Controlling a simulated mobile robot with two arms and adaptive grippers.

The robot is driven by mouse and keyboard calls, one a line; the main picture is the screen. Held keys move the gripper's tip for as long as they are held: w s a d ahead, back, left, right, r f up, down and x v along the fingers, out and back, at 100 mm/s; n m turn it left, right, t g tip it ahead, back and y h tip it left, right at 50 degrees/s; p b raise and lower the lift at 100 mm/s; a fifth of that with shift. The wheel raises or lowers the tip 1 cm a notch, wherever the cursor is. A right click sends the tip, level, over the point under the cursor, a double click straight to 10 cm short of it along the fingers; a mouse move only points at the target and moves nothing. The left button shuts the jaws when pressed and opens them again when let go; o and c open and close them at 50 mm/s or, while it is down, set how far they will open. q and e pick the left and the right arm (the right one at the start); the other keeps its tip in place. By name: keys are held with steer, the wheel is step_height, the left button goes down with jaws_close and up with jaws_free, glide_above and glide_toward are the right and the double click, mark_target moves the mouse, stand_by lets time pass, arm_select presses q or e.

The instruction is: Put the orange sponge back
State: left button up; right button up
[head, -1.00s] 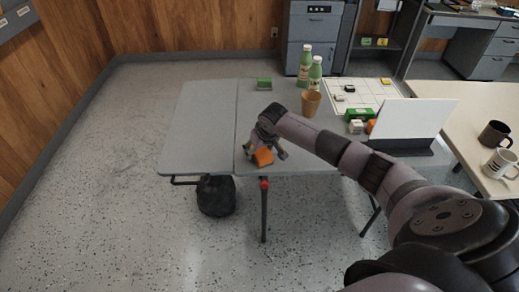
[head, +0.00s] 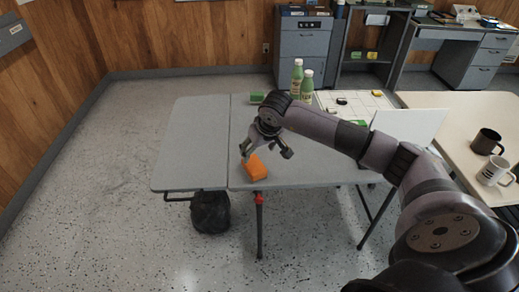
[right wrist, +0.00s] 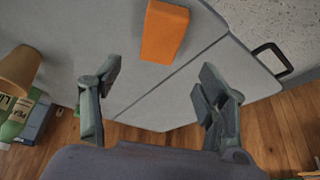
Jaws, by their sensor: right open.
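The orange sponge (head: 255,168) rests on the grey folding table (head: 200,150) near its front edge, just right of the seam. In the right wrist view the sponge (right wrist: 165,32) lies ahead of the fingertips, whole and clear of them. My right gripper (head: 266,153) is open and empty above the table, just behind the sponge in the head view. Its two spread fingers also show in the right wrist view (right wrist: 157,85). My left gripper is not in view.
Two green bottles (head: 296,78) stand at the back, by a white gridded mat (head: 375,99) with small blocks. A white panel (head: 410,124) stands on the right. Mugs (head: 487,141) stand on the side table. The table's left half is clear.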

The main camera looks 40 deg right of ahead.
steer(key=shift+v, duration=0.75)
